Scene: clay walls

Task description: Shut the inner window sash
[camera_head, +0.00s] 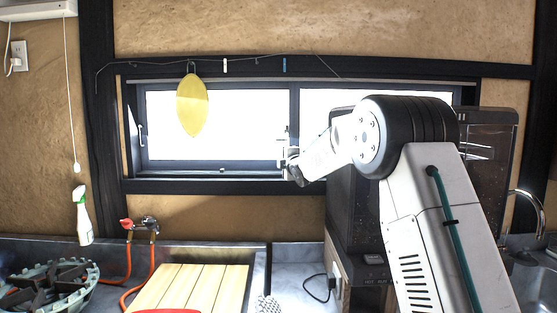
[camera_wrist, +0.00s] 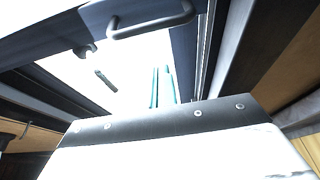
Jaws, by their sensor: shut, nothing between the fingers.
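The window is a wide, dark-framed opening in the clay wall, with bright panes. In the head view the left sash (camera_head: 215,172) fills the left half, with a small pull handle (camera_head: 141,135) by its left edge. A dark upright (camera_head: 294,105) stands between it and the right pane (camera_head: 345,98), which my arm partly covers. My gripper (camera_head: 284,152) is shut and empty, in front of the window near that upright; whether it touches is unclear. In the wrist view a dark frame bar with a handle (camera_wrist: 152,22) crosses the top; my wrist body covers the bottom.
A yellow oval (camera_head: 192,105) hangs from a hook before the left pane, and a wire runs above the window. A dark appliance (camera_head: 350,225) stands at the right, behind my arm. Below are a spray bottle (camera_head: 82,215), gas taps, a burner and a slatted board (camera_head: 190,287).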

